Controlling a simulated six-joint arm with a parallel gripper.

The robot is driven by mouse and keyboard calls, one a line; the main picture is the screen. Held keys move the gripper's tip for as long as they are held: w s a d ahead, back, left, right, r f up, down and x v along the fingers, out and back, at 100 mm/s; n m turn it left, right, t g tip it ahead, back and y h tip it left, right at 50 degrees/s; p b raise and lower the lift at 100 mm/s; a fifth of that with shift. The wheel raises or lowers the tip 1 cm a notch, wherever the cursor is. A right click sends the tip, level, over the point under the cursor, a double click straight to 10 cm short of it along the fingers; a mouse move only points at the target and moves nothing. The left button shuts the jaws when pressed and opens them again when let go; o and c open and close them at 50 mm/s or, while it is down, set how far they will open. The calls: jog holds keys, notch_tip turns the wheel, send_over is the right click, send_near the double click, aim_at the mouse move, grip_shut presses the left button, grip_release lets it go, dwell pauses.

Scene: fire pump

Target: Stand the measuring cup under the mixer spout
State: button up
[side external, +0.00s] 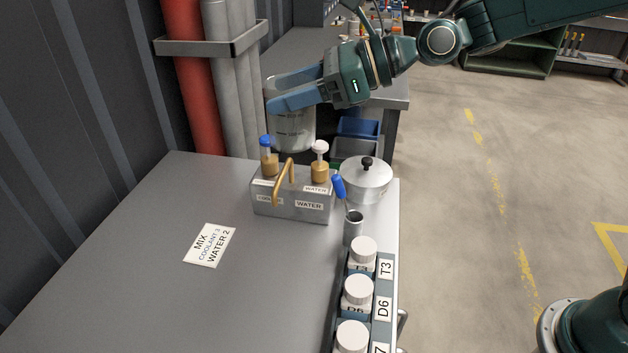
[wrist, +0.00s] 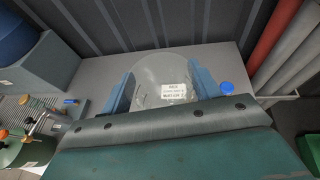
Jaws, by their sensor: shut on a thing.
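My gripper (side external: 274,93) has its blue fingers shut on the clear measuring cup (side external: 294,132). The cup hangs upright below the fingers and appears just above and behind the mixer in the side view. In the wrist view the cup (wrist: 150,72) sits between both fingers (wrist: 163,86). The mixer (side external: 290,200) is a grey box with WATER on its front and two pumps, one blue-topped and one white-topped. Its gold spout (side external: 283,178) arches toward the table's front. The table under the spout tip is bare. The cup's exact height above the table is unclear.
A mix card (side external: 210,245) reading coolant 3, water 2 lies left of the mixer. A lidded metal pot (side external: 366,180), a blue-handled tool in a metal holder (side external: 353,226) and a rack of white-capped bottles (side external: 358,290) line the right edge.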

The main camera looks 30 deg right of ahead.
jog(key=s+a+n+g+y, duration=0.1)
jog(key=s+a+n+g, duration=0.15)
jog(key=a, duration=0.55)
jog(key=f, duration=0.3)
jog(key=s+f, duration=0.1)
jog(key=f, duration=0.1)
jog(key=shift+a+f, duration=0.15)
jog(key=shift+f, duration=0.1)
notch_tip(320, 180, down, 16)
jog(key=shift+w, duration=0.1)
jog(key=shift+f, duration=1.85)
jog(key=shift+f, duration=0.1)
